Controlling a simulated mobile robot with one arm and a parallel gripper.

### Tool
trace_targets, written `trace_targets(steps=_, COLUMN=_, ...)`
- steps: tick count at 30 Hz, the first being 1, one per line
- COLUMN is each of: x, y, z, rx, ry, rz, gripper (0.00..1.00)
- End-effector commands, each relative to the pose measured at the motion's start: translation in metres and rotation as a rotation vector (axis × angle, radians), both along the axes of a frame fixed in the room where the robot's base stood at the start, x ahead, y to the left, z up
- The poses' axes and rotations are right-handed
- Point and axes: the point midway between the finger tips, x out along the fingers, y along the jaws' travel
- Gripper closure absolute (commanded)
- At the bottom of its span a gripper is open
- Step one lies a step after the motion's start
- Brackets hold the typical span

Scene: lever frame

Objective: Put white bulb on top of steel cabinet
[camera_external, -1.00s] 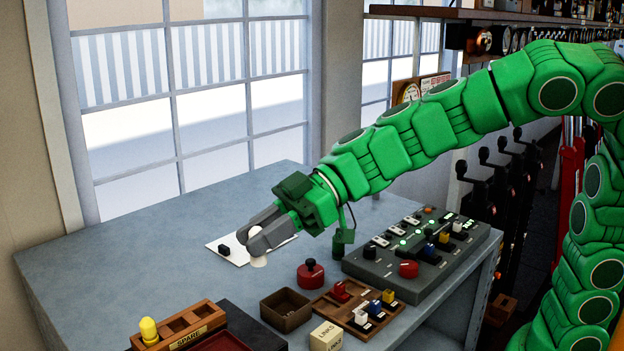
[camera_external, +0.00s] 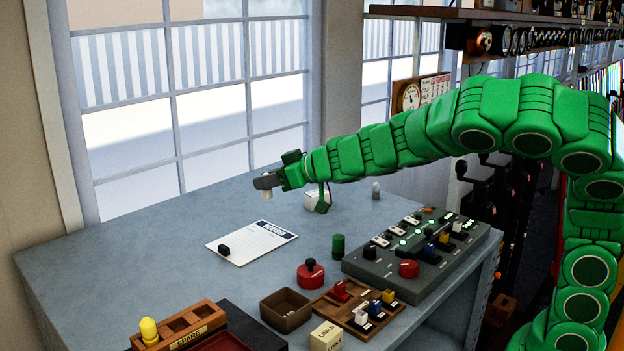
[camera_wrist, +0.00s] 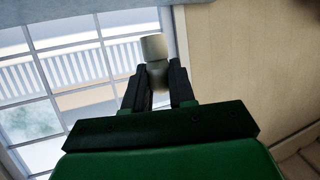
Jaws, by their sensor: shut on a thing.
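My gripper (camera_external: 264,182) is shut on the white bulb (camera_external: 267,195) and holds it in the air above the back part of the blue-grey bench (camera_external: 130,260). In the wrist view the white bulb (camera_wrist: 153,48) sticks out beyond the fingertips of my gripper (camera_wrist: 158,82), with its lower part between the dark fingers. I cannot tell a separate steel cabinet in these views.
A white block (camera_external: 317,200) stands behind the arm. A paper sheet (camera_external: 262,240) with a small black piece lies on the bench. A control box (camera_external: 400,268), red knob piece (camera_external: 311,274), brown bin (camera_external: 286,310) and spare rack (camera_external: 190,325) stand nearer. The bench's left part is clear.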

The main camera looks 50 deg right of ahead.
Motion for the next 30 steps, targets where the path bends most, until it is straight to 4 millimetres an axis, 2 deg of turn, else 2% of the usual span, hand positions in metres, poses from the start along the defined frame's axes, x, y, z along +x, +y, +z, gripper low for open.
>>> trace_targets(steps=1, x=0.009, y=-0.021, z=-0.006, rx=-0.004, ry=0.001, rz=-0.055, gripper=1.0)
trace_targets(steps=6, x=0.033, y=-0.093, z=-0.023, rx=-0.002, ry=0.004, rz=-0.242, gripper=1.0)
trace_targets(steps=12, x=0.046, y=-0.175, z=-0.043, rx=0.0, ry=0.009, rz=-0.45, gripper=1.0)
trace_targets(steps=15, x=0.048, y=-0.207, z=-0.051, rx=0.001, ry=0.009, rz=-0.531, gripper=1.0)
trace_targets(steps=18, x=0.048, y=-0.231, z=-0.057, rx=0.006, ry=0.011, rz=-0.592, gripper=1.0)
trace_targets(steps=21, x=0.047, y=-0.245, z=-0.06, rx=0.007, ry=0.012, rz=-0.629, gripper=1.0)
trace_targets(steps=24, x=0.047, y=-0.251, z=-0.062, rx=0.009, ry=0.013, rz=-0.646, gripper=1.0)
trace_targets(steps=30, x=0.047, y=-0.252, z=-0.063, rx=0.01, ry=0.014, rz=-0.648, gripper=1.0)
